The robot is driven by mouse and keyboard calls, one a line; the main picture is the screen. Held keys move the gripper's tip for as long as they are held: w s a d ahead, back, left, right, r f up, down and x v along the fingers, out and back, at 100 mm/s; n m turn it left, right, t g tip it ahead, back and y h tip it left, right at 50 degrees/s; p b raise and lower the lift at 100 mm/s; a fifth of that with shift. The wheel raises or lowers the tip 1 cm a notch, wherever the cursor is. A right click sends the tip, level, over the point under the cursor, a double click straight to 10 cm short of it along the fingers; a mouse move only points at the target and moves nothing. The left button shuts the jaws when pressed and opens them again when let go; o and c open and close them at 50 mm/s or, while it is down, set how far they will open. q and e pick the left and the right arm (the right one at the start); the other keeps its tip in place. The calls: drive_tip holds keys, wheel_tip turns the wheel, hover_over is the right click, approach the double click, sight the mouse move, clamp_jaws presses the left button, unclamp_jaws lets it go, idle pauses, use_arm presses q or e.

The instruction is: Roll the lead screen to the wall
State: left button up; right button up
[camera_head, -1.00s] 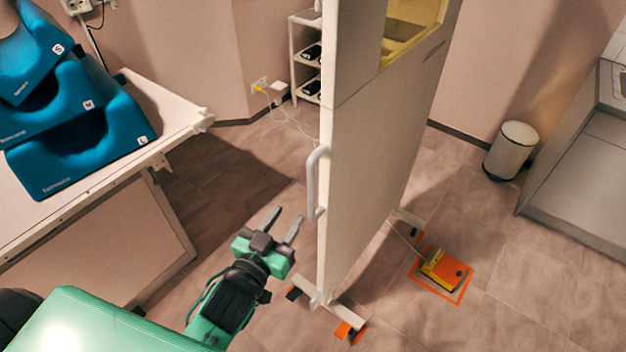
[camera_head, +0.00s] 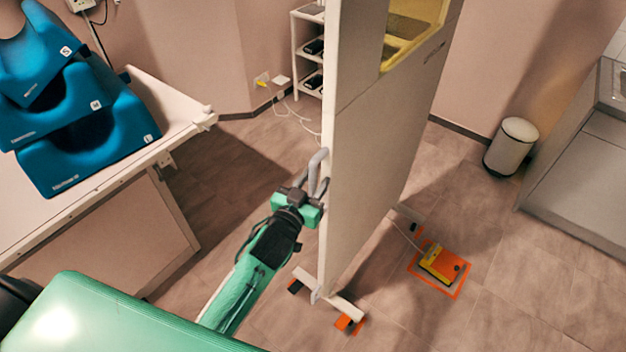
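The lead screen (camera_head: 372,150) is a tall pale panel with a yellowish window (camera_head: 405,30) near its top, standing upright on low feet with orange parts (camera_head: 345,312). Its grey handle (camera_head: 320,156) is on the left edge. My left gripper (camera_head: 316,178) is at the handle, with its fingers beside or around it. The fingers and handle overlap in the picture, so I cannot tell whether they are closed on it. The wall (camera_head: 520,60) stands behind the screen. My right gripper is not in view.
A yellow and orange pedal (camera_head: 440,264) with a cable lies in an orange floor outline right of the screen. A white bin (camera_head: 511,147) stands by the wall. A table (camera_head: 160,110) with blue supports is left. A shelf trolley (camera_head: 298,50) and cables are behind.

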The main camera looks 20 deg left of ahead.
use_arm(q)
clamp_jaws()
